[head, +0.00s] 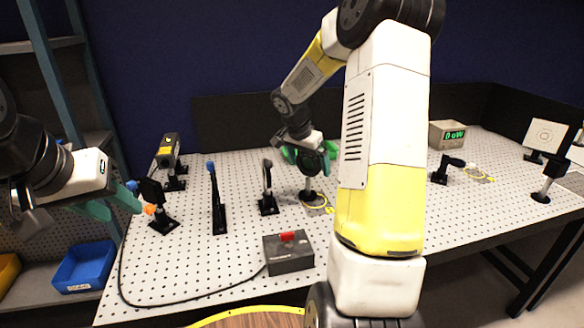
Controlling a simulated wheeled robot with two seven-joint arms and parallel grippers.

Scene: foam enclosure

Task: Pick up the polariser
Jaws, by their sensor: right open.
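A dark round mount on a post (308,184), which may be the polariser, stands upright on the perforated table at a yellow ring marking. My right gripper (310,155), with green fingers, is open at the top of this mount and hides part of it. I cannot tell whether the fingers touch it. My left gripper (118,203) is at the left, close to a black mount with orange and blue knobs (155,193). I cannot tell whether its teal fingers are open or shut.
A laser-like box (168,148), a blue-tipped post (215,200) and a ring mount (267,190) stand left of the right gripper. A grey box with a red switch (288,253) is in front. A meter (446,134) and a white screen (546,135) stand right.

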